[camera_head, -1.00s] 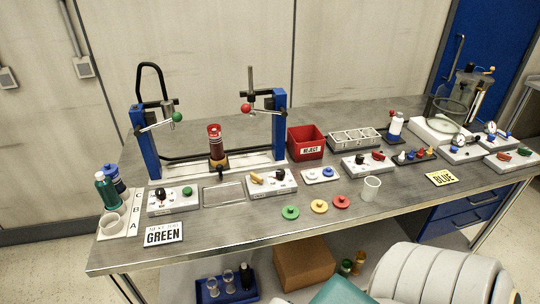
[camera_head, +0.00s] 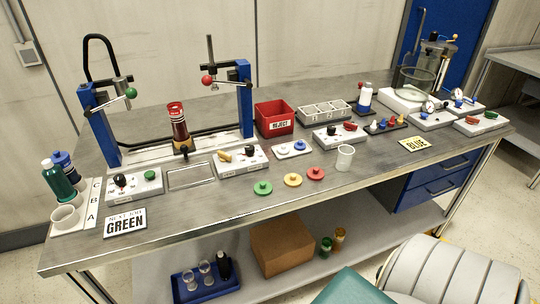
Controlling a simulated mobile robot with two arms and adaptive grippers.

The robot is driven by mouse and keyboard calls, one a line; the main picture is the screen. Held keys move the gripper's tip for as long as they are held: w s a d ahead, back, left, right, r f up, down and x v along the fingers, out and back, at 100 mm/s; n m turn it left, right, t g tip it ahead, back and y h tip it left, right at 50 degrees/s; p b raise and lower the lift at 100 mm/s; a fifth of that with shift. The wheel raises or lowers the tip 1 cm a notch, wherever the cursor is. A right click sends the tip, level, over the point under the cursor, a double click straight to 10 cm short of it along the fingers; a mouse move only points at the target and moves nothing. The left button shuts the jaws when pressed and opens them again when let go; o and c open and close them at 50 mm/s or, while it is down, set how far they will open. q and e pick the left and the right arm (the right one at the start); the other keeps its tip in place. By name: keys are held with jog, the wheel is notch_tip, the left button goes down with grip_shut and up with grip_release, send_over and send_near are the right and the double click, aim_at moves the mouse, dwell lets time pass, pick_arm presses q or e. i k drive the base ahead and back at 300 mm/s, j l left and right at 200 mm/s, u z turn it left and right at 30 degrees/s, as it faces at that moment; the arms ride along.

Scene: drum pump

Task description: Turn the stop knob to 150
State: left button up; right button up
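I cannot tell which knob is the stop knob, and no number 150 is readable. A grey control box (camera_head: 134,186) at the left has a black knob (camera_head: 120,180) and a green button. A middle box (camera_head: 241,163) has a yellow lever and a black knob (camera_head: 249,150). A third box (camera_head: 338,138) has a dark knob (camera_head: 332,130) and a red part. Boxes with gauges, the near one (camera_head: 432,121) and the one behind it (camera_head: 460,104), stand further right. Their scales are too small to read. Neither of my grippers shows.
A blue-posted press frame (camera_head: 104,125) with a red cylinder (camera_head: 178,120) stands behind the boxes. A red reject bin (camera_head: 274,119), a metal rack (camera_head: 324,113) and a glass vessel (camera_head: 414,82) line the back.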

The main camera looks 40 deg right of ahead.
aim_at(249, 150)
jog(key=i+l+z, duration=0.1)
jog(key=z, duration=0.3)
jog(key=i+z, duration=0.25)
jog(key=z, duration=0.2)
jog(key=i+z, duration=0.2)
jog(key=z, duration=0.2)
jog(key=i, duration=0.15)
jog(key=k+l+u, duration=0.15)
jog(key=u, duration=0.3)
jog(key=k, duration=0.05)
